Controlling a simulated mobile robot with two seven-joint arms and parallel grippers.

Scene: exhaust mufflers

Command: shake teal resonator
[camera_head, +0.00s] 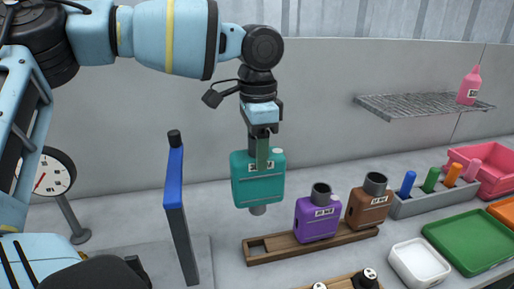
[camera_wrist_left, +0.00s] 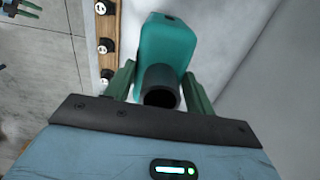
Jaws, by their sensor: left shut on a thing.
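In the left wrist view the two green fingers (camera_wrist_left: 160,92) are either side of the resonator's dark round pipe, with the teal body (camera_wrist_left: 165,40) beyond. My right gripper cannot be made out.
A purple canister (camera_head: 317,218) and a brown one (camera_head: 368,205) stand in the rack. A tall blue-edged post (camera_head: 174,190) and a dial gauge (camera_head: 53,175) are left. White (camera_head: 420,263) and green (camera_head: 470,240) trays and a pink bin (camera_head: 495,172) are right. A wire shelf (camera_head: 420,106) is above.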

